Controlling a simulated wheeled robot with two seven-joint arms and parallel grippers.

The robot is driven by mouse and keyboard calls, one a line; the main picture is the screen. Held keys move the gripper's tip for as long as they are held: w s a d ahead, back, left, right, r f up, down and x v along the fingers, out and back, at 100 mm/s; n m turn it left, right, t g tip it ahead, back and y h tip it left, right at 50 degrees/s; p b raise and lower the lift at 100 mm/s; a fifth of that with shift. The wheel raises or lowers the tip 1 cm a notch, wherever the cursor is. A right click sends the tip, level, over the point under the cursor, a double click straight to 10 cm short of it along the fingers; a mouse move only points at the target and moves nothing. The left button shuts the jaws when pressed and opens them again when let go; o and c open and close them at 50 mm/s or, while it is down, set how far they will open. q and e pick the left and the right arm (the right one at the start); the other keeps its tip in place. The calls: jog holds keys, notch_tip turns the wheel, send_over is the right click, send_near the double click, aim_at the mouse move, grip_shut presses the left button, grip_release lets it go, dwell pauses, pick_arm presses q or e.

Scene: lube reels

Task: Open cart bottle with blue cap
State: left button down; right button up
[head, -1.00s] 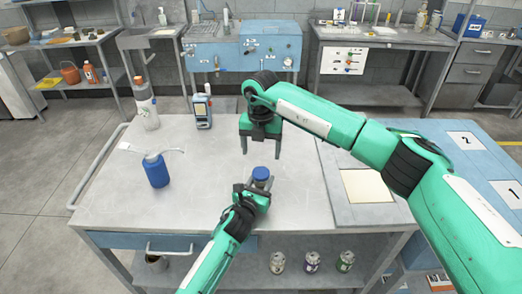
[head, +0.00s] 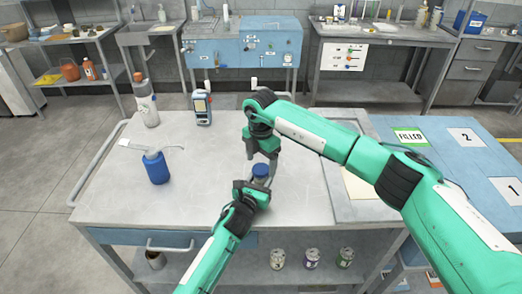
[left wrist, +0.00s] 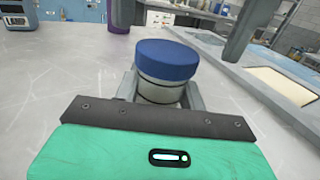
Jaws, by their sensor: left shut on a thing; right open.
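The bottle with the blue cap (head: 261,170) stands upright on the cart top (head: 215,200). The left wrist view shows its wide blue cap (left wrist: 167,60) and pale body (left wrist: 160,92). My left gripper (head: 258,188) is shut on the bottle's body, with a finger on each side below the cap.
A blue table with labels (head: 450,160) adjoins at right. Several cans sit on the lower shelf (head: 240,265).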

jog(key=shift+f, duration=1)
jog(key=shift+c, duration=0.3)
